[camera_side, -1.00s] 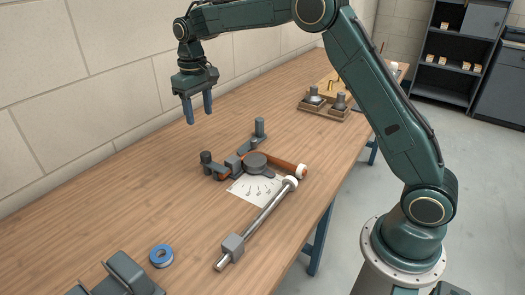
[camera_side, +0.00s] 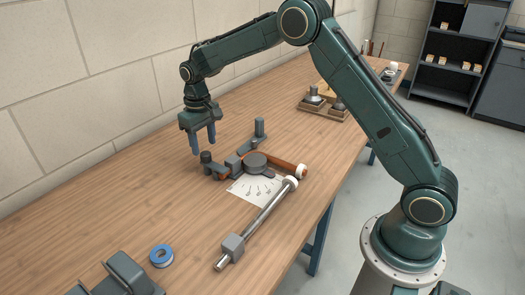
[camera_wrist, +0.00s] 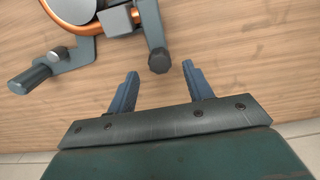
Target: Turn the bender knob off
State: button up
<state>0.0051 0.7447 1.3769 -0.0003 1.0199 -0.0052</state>
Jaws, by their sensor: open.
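The tube bender lies on the wooden bench with a round grey former (camera_side: 256,161) and an orange-brown pipe (camera_side: 287,163) in it. Its dark knob (camera_side: 206,157) stands at the near wall-side end of an arm. In the wrist view the knob (camera_wrist: 159,61) is dark with a scalloped rim. My gripper (camera_side: 204,148) points down above the bench, close to the knob on its wall side. In the wrist view the gripper (camera_wrist: 159,76) is open and empty. The knob lies just beyond the gap between the fingertips, apparently untouched.
A long steel bar (camera_side: 265,213) lies beside a marked white sheet (camera_side: 246,190). A blue tape roll (camera_side: 161,256) is nearer. The left bench is mostly clear.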

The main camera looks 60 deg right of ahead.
aim_at(205, 153)
jog(key=shift+f, duration=2)
grip_shut()
